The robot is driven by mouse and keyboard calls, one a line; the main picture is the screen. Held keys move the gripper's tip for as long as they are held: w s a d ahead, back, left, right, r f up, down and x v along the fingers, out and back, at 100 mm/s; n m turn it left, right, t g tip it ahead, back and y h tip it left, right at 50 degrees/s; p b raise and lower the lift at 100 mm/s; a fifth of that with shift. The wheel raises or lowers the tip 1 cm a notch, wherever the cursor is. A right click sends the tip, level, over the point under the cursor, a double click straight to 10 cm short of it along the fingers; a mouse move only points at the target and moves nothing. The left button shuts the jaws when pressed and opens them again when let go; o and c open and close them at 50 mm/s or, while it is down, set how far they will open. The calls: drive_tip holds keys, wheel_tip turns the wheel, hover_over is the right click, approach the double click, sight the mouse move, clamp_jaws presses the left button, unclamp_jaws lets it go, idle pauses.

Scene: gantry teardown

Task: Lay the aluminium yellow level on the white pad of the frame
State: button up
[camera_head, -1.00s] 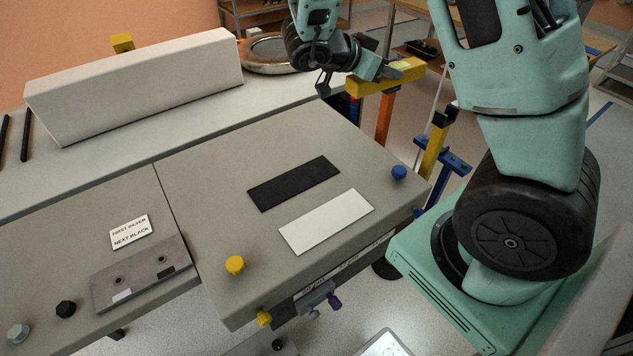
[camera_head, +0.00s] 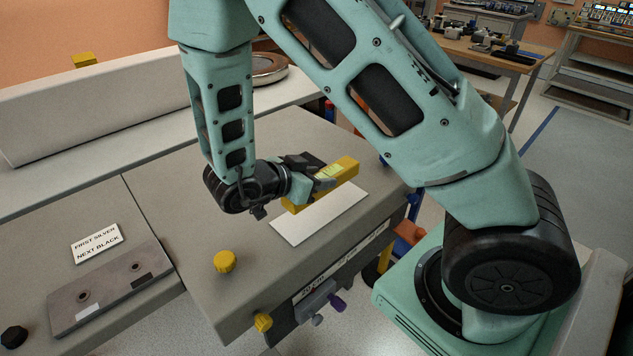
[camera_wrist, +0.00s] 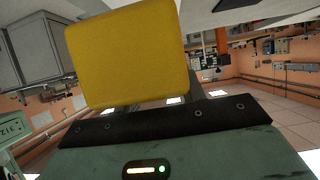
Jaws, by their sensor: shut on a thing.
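The yellow level (camera_head: 341,174) is a long yellow bar with a pale green vial, held by my gripper (camera_head: 322,178). My gripper is shut on the level near its middle. In the head view the level appears over the back edge of the white pad (camera_head: 318,216); I cannot tell whether it touches the pad. The white pad lies flat on the grey frame top (camera_head: 190,232). In the wrist view the end of the level (camera_wrist: 128,55) fills the upper left. The black pad behind is mostly hidden by my gripper and arm.
A sign reading "FIRST SILVER NEXT BLACK" (camera_head: 97,243) and a grey plate (camera_head: 108,290) lie at the left. A long pale block (camera_head: 110,105) stands behind. The frame top left of my gripper is clear.

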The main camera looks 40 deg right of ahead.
drive_tip(key=shift+d+f+b, duration=0.1)
drive_tip(key=shift+f+b, duration=1.9)
drive_tip(key=shift+b, duration=0.25)
drive_tip(key=shift+r+p, duration=0.15)
drive_tip(key=shift+p, duration=0.35)
drive_tip(key=shift+f, duration=0.2)
drive_tip(key=shift+f, duration=0.4)
drive_tip(key=shift+f, duration=0.3)
drive_tip(key=o, duration=1.4)
drive_tip(key=shift+a, duration=0.2)
drive_tip(key=v, duration=1.7)
drive_tip(key=shift+a+p, duration=0.15)
drive_tip(key=shift+p, duration=0.15)
